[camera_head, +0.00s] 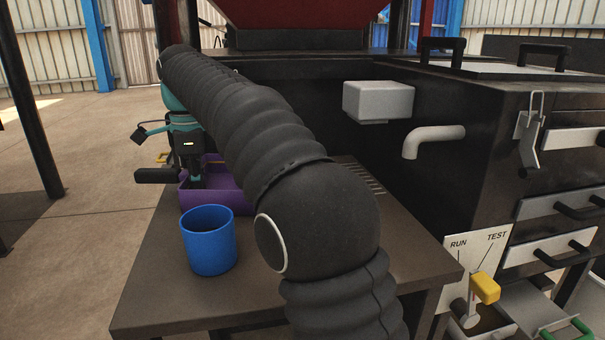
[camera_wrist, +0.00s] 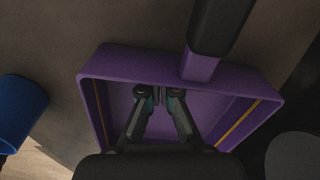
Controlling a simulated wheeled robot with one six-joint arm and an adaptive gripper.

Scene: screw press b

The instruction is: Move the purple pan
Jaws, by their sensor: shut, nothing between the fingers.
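The purple pan (camera_head: 190,200) sits on the brown table, partly hidden behind my arm and the blue cup in the head view. In the wrist view it is a shallow rectangular tray (camera_wrist: 115,60) with a black handle (camera_wrist: 220,25) on its far side. The handle (camera_head: 155,175) points left in the head view. My gripper (camera_wrist: 160,95) is shut and empty, with its fingertips over the inside of the pan. In the head view my gripper (camera_head: 196,182) reaches down into the pan; I cannot tell whether the tips touch its floor.
A blue cup (camera_head: 208,240) stands in front of the pan; it shows at left in the wrist view (camera_wrist: 18,112). The brown table (camera_head: 165,290) is clear near its front-left corner. A dark machine with a grey pipe (camera_head: 435,140) and yellow-knobbed lever (camera_head: 484,288) stands right.

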